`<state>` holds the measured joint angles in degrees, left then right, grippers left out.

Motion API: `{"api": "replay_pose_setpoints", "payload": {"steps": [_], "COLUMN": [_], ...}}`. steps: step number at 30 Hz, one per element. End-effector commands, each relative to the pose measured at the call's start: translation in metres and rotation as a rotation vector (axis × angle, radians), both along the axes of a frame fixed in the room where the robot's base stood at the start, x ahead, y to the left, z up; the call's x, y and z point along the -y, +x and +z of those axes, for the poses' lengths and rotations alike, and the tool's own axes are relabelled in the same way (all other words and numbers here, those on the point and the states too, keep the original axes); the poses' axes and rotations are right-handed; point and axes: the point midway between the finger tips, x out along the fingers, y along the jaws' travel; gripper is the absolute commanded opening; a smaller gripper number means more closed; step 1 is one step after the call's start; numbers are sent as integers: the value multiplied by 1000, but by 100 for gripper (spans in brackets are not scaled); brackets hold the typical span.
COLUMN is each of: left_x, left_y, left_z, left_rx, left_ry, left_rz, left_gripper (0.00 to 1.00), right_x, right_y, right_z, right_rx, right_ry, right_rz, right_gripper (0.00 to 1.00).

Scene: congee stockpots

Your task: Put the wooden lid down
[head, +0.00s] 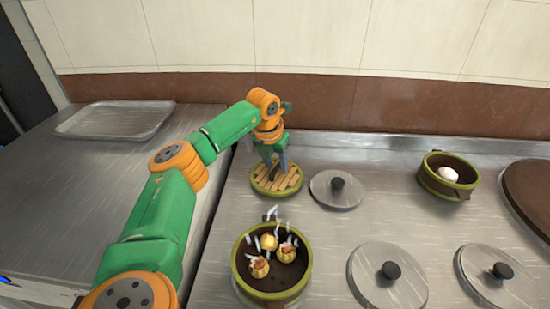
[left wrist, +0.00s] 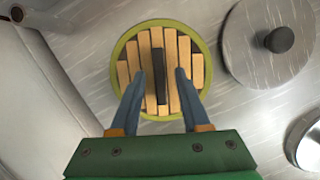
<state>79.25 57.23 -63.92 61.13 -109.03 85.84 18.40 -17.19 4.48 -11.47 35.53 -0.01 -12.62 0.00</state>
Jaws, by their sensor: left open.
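The round wooden lid (head: 268,183) has light slats and a green rim. It lies on the steel counter behind the open pot, and it also fills the middle of the left wrist view (left wrist: 185,100). A dark bar handle (left wrist: 160,68) stands at its centre. My left gripper (head: 275,170) is over the lid. In the left wrist view its two fingers (left wrist: 158,75) are apart, one on each side of the handle, with gaps showing. The gripper partly hides the lid in the head view. My right gripper is in neither view.
A green-rimmed pot (head: 270,292) with several yellow dumplings steams in front. A metal lid with a black knob (head: 337,190) lies close right of the wooden lid. Another pot (head: 447,178) holds a white bun. A tray (head: 115,120) sits on the left counter.

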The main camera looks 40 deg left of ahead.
Motion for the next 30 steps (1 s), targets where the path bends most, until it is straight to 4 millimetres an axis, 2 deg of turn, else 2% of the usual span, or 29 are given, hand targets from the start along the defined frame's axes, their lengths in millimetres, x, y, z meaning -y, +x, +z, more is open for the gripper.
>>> {"api": "replay_pose_setpoints", "payload": {"steps": [9,12,17,30], "left_x": [7,9,11,11], "left_y": [-22,-27,-32,-32], "left_z": [82,101,113,113], "left_rx": [6,5,2,1], "left_ry": [0,0,0,1], "left_rz": [-2,-2,-1,-1], "left_gripper": [46,46,46,46], "right_x": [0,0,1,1], "right_y": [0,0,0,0], "right_z": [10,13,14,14], "right_rx": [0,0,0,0], "right_ry": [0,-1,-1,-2], "right_rz": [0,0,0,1], "right_gripper": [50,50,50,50]}}
